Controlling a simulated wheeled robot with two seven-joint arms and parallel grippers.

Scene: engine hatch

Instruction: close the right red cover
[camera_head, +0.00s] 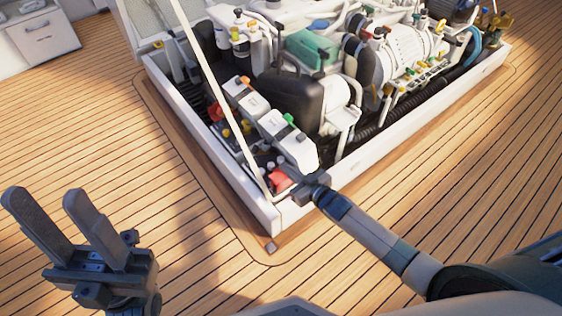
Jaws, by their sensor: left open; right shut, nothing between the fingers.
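A red cover (279,182) shows low in the near corner of the engine hatch (262,212), right beside my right gripper (293,172). The gripper partly hides it, and I cannot tell whether they touch or how far the cover is open. Another red part (216,111) sits further back along the left wall of the hatch. My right gripper is shut and empty, reaching over the hatch's near wall. My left gripper (46,194) is open and empty, its fingers pointing up above the deck, well apart from the hatch.
A white pole (216,88) rises from the near corner. White boxes with an orange switch (245,80) and a green switch (290,118) stand behind the red cover. A black tank (292,98) and the engine (405,50) fill the hatch. The wooden deck (130,150) left of it is clear.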

